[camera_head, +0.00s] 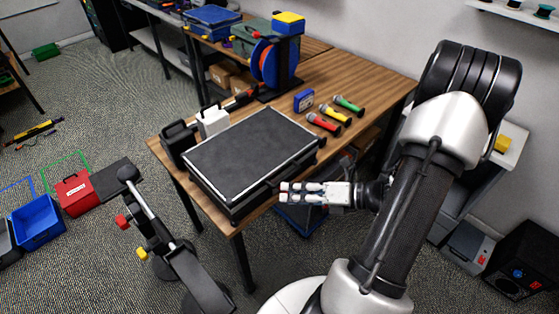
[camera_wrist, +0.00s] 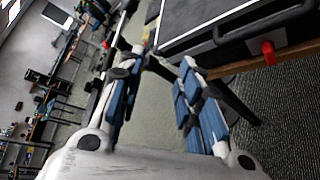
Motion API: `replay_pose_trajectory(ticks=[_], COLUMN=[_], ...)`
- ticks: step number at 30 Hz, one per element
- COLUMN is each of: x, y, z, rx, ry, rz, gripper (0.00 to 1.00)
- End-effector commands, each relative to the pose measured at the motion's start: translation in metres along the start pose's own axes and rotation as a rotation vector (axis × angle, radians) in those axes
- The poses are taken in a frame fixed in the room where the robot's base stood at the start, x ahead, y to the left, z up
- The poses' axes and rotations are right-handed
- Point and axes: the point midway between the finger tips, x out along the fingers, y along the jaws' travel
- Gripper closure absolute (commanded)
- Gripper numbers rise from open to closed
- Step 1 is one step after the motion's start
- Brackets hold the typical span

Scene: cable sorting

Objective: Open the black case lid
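The black case (camera_head: 252,150) lies flat on the wooden table with its lid shut. Its lid is dark with a light metal rim. In the wrist view the case (camera_wrist: 195,20) fills the upper right, with a black handle (camera_wrist: 265,24) and a red latch (camera_wrist: 268,52) on its front side. My gripper (camera_head: 284,193) is just off the front right side of the case, above the floor by the table's edge, apart from the case. In the wrist view its two blue-padded fingers (camera_wrist: 158,70) are spread with nothing between them.
A white and a black container (camera_head: 213,121) stand at the case's left. Coloured bins (camera_head: 75,194) sit on the floor left.

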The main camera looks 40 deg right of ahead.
Motion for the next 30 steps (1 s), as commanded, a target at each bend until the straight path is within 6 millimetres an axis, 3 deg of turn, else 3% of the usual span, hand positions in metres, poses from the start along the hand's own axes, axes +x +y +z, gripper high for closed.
replay_pose_trajectory(ticks=[3,6,12,17,30], x=[-0.037,-0.059,-0.075,-0.059,0.025], y=[-0.05,-0.079,-0.104,-0.108,-0.124], z=[0.008,0.008,0.005,0.012,0.054], rx=[0.331,0.513,0.652,0.653,0.648], ry=[-0.25,-0.397,-0.515,-0.514,-0.509], rz=[-0.022,-0.021,-0.013,-0.012,-0.012], gripper=[0.68,0.68,0.68,0.68,0.68])
